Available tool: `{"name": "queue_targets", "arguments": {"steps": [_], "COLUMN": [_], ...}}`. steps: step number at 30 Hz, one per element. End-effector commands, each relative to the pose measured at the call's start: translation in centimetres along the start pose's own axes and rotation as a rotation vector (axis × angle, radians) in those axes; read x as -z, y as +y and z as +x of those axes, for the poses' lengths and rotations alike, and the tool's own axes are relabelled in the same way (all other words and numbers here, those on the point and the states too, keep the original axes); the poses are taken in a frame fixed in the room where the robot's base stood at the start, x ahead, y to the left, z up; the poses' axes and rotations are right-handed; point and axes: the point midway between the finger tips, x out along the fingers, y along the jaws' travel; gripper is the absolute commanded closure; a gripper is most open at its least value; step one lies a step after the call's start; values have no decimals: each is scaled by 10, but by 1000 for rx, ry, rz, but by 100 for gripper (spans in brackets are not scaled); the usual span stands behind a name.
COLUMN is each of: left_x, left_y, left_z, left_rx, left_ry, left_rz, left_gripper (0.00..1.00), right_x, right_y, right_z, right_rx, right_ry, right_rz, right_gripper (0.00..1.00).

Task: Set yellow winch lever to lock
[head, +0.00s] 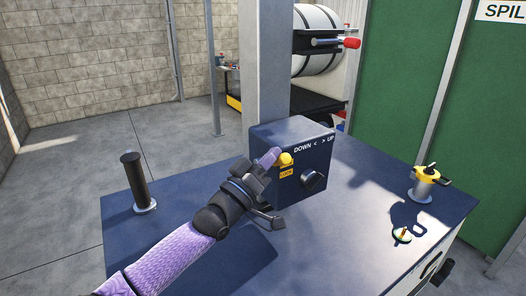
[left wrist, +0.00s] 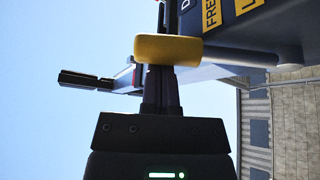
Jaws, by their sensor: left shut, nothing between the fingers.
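The yellow-ended winch lever (head: 285,159) is on the front of the dark blue winch box (head: 318,155), just above the yellow LOCK label (head: 287,174). In the left wrist view the yellow lever end (left wrist: 168,49) lies across my fingertips, with its dark shaft running right toward the box. My left gripper (head: 264,172) is shut and empty, close beside the lever. Its closed fingers (left wrist: 160,92) reach up to the yellow end; whether they touch it I cannot tell. The FREE label (left wrist: 211,13) shows at the wrist view's top right. My right gripper is not in view.
A black knob (head: 313,181) sits on the box face below the DOWN/UP marking. A black upright handle (head: 134,180) stands on the blue bench at left, and a yellow-topped valve (head: 426,183) at right. A grey post (head: 264,70) rises behind the box.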

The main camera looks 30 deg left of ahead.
Motion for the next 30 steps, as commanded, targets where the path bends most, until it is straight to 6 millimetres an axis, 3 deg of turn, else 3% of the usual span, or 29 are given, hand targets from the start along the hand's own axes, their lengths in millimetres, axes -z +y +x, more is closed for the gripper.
{"name": "queue_targets", "arguments": {"steps": [1,3,12,21,30], "left_x": [-10,-17,-38,-50,-53], "left_y": [-4,-3,-4,-6,-8], "left_z": [-5,-9,-20,-27,-29], "left_rx": [-19,-49,-165,-237,-265], "left_ry": [-2,-3,-2,0,-1], "left_rz": [36,94,308,442,492], "left_gripper": [100,100,100,100,100], "right_x": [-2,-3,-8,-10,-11], "right_y": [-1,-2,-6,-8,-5], "right_z": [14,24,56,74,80], "right_rx": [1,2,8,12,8], "right_ry": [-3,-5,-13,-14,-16], "right_rz": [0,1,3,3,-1], "right_gripper": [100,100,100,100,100]}}
